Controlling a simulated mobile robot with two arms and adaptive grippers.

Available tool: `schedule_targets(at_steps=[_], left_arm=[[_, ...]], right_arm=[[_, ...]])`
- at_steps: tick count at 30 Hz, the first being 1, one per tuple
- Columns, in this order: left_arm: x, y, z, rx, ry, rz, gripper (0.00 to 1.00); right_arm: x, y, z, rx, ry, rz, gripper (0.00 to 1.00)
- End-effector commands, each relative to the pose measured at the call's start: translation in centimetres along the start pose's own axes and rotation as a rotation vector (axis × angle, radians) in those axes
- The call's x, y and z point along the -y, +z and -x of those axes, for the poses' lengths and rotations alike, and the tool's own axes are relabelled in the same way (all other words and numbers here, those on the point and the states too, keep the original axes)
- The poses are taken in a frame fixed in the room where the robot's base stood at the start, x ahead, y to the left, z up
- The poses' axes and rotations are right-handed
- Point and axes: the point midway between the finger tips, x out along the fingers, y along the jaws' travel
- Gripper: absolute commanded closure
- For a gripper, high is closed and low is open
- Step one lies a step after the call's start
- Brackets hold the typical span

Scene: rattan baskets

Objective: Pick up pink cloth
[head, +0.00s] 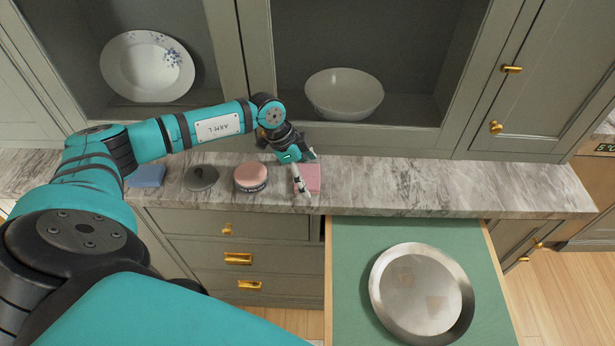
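The pink cloth (313,172) lies on the marble counter, near its front edge and right of the round pink item. My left gripper (303,188) reaches down over the cloth from above, with a pale finger in front of the cloth and hiding part of it. The fingers overlap in this view, so I cannot tell whether they are open or shut, or whether they touch the cloth. My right gripper is not in view.
A blue sponge-like block (147,176), a dark grey round lid-like item (201,178) and a round pink item (250,177) sit left on the counter (430,185). A bowl (343,93) and plate (147,66) are behind. Below, an open drawer (350,240) holds a metal pan (385,290).

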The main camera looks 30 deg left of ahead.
Motion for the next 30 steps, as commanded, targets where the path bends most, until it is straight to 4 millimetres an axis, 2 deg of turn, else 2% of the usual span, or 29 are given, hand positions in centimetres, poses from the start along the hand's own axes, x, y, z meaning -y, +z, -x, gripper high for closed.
schedule_targets(at_steps=[1,8,10,11,20,23,28,30], left_arm=[[0.0,0.0,0.0,0.000,0.000,0.000,0.09],[0.0,0.0,0.0,0.000,0.000,0.000,0.39],[0.0,0.0,0.1,0.000,0.000,0.000,0.39],[0.0,0.0,0.1,0.000,0.000,0.000,0.43],[0.0,-0.2,0.4,-0.001,-0.001,-0.001,0.43],[0.1,-0.5,1.0,-0.002,-0.001,-0.003,0.43],[0.1,-1.4,3.2,-0.003,-0.005,-0.004,0.43],[-1.3,-0.8,3.3,0.003,0.001,-0.003,0.43]], right_arm=[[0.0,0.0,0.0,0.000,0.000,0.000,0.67],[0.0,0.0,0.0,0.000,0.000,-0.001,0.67],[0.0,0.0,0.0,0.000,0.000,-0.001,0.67],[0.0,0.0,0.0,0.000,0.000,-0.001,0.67],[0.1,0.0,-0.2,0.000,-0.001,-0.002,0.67],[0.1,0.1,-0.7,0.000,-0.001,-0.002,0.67],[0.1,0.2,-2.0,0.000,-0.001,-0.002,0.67],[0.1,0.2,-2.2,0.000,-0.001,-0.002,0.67]])
